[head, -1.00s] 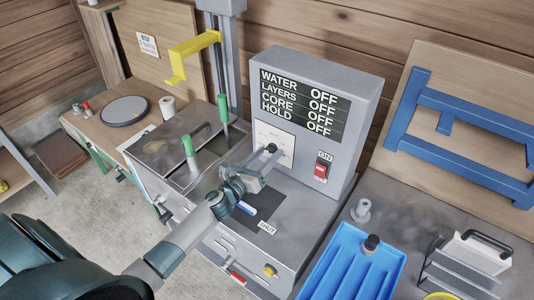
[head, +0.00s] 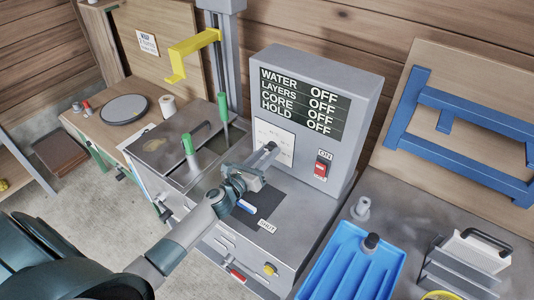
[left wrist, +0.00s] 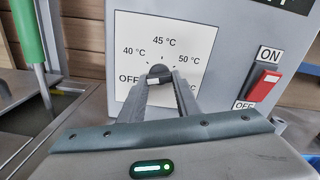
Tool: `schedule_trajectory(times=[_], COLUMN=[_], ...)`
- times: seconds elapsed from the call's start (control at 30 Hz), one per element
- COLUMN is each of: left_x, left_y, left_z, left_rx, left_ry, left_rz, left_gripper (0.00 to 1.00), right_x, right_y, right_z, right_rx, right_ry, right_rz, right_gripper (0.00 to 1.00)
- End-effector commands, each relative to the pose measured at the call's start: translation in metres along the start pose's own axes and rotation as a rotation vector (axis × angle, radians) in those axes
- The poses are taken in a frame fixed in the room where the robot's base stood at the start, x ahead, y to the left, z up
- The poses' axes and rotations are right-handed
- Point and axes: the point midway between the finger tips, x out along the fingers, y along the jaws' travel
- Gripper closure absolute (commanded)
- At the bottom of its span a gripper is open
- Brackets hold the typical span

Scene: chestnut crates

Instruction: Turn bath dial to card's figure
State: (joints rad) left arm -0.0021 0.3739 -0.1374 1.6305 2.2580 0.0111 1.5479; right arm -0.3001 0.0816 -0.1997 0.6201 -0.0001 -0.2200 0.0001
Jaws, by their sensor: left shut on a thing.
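The bath dial is a small dark knob (left wrist: 159,71) on a white scale plate (left wrist: 140,40) marked OFF, 40 °C, 45 °C, 50 °C and one more partly hidden figure. My left gripper (left wrist: 160,80) is shut on the knob, with its fingers coming from below. In the head view the left gripper (head: 272,149) reaches the plate on the grey control box (head: 350,90). The fingers hide part of the dial, and I cannot tell its exact setting. The display (head: 305,100) reads OFF for WATER, LAYERS, CORE and HOLD. A white card (head: 147,43) hangs at the back left; its small writing is unclear.
A red ON/OFF switch (head: 322,166) sits right of the dial. Green-handled parts (head: 188,145) stand by the bath at left, under a yellow bracket (head: 192,55). A blue tray (head: 350,262) and a grey rack (head: 465,265) lie at right.

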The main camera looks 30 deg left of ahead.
Motion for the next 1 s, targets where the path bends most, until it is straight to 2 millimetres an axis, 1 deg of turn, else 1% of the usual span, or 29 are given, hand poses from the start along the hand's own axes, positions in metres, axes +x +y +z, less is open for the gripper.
schedule_trajectory(times=[0.17, 0.37, 1.0], left_x=[-0.0001, -0.0001, -0.0001], left_y=[0.0007, 0.0015, 0.0039], left_z=[0.0001, 0.0002, 0.0015], left_rx=[0.089, 0.24, 0.843], left_ry=[0.0, 0.0, 0.001], left_rz=[0.0, 0.0, 0.0], left_gripper=[0.93, 0.93, 0.93], right_x=[-0.0003, -0.0007, -0.0016], right_y=[-0.0017, -0.0035, -0.0032], right_z=[-0.0004, -0.0008, -0.0009], right_rx=[0.0, 0.001, 0.001], right_ry=[0.0, 0.001, 0.001], right_rz=[-0.002, -0.003, -0.003], right_gripper=[0.55, 0.55, 0.55])
